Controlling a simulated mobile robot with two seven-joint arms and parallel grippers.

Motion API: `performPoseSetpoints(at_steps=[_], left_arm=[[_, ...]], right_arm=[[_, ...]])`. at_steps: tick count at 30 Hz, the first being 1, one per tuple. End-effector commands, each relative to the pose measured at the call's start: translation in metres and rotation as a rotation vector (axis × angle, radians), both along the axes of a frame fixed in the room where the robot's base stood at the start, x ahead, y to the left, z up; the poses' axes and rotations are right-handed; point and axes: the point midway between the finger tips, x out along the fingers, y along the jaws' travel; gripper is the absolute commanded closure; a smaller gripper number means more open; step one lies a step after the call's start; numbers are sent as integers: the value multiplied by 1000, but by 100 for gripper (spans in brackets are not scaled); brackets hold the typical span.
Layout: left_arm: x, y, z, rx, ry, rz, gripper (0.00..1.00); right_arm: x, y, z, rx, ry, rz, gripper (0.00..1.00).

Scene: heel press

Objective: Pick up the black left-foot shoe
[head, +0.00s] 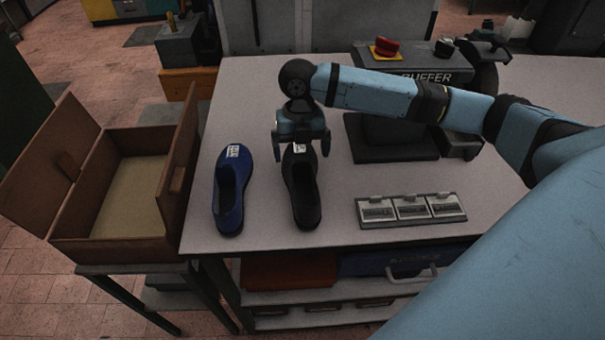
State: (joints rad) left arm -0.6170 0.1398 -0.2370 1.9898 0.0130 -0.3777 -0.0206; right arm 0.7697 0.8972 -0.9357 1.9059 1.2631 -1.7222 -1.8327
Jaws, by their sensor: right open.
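A black shoe (303,201) lies on the white table, its opening facing up and a white label near its far end. My right gripper (301,154) is open over the far end of the black shoe, with one finger at each side of it. I cannot tell whether the fingers touch the shoe. A blue shoe (229,206) with a white label lies to the left of the black one, apart from it. My left gripper is not in view.
An open brown box (118,239) stands left of the table (263,89). A machine marked "BUFFER" (426,78) with a red button (384,47) stands behind my right arm. A panel with three labelled plates (411,209) lies to the right of the shoes.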

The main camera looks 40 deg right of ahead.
Motion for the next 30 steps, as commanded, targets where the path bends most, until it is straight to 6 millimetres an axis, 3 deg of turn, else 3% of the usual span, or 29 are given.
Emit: performPoseSetpoints(at_steps=[5, 13, 20, 21, 28, 30], left_arm=[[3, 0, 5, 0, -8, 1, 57], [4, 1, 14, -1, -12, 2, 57], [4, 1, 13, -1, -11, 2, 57], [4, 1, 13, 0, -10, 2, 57], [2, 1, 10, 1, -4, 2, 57], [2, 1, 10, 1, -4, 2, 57]], right_arm=[[-1, 0, -10, -1, 1, -2, 0], [-5, 0, -49, -1, 1, -1, 0], [-5, 0, -53, -1, -2, 0, 0], [-5, 0, -53, -1, -2, 0, 2], [-5, 0, -53, -1, -1, -1, 55], [-5, 0, -52, 0, -2, -1, 61]])
